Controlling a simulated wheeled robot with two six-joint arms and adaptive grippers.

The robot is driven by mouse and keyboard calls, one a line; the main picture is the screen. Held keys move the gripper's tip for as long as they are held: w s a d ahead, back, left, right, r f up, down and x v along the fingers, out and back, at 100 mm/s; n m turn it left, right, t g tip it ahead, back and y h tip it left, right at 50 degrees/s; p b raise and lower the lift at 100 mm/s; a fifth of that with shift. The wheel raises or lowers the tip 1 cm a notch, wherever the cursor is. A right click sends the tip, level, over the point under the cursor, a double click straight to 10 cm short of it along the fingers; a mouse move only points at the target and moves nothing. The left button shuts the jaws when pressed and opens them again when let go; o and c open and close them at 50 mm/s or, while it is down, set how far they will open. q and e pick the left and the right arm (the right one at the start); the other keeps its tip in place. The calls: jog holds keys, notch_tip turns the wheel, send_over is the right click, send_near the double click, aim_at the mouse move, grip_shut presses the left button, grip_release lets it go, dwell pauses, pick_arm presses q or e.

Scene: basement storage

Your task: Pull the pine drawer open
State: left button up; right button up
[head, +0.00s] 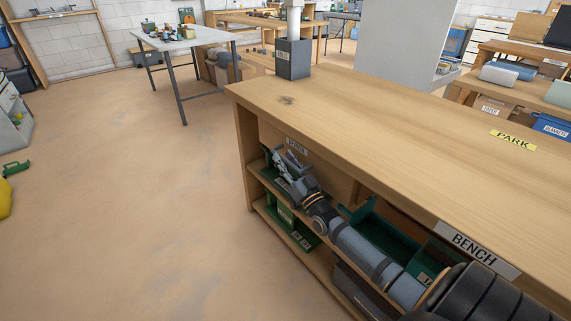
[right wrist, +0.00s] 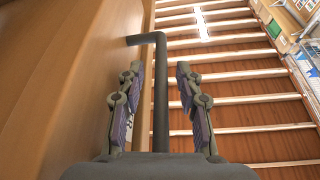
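The pine drawer (head: 333,176) sits under the bench top at its far end, with a small label on its front; it looks shut. In the right wrist view its wooden front (right wrist: 75,80) fills the left side. A dark bar handle (right wrist: 160,95) stands out from that front. My right gripper (head: 279,158) is at the drawer front. In the right wrist view the right gripper (right wrist: 158,72) is open, with one finger on each side of the handle and a visible gap to each. My left gripper is not in view.
The bench (head: 400,115) has a clear top with a dark grey box (head: 293,58) at its far end. Green bins (head: 380,236) stand on the shelf below, close to my right arm. The floor (head: 130,200) left of the bench is open. A grey table (head: 185,38) stands farther back.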

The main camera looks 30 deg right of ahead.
jog(key=shift+c, duration=0.3)
grip_shut()
jog(key=shift+a, duration=0.1)
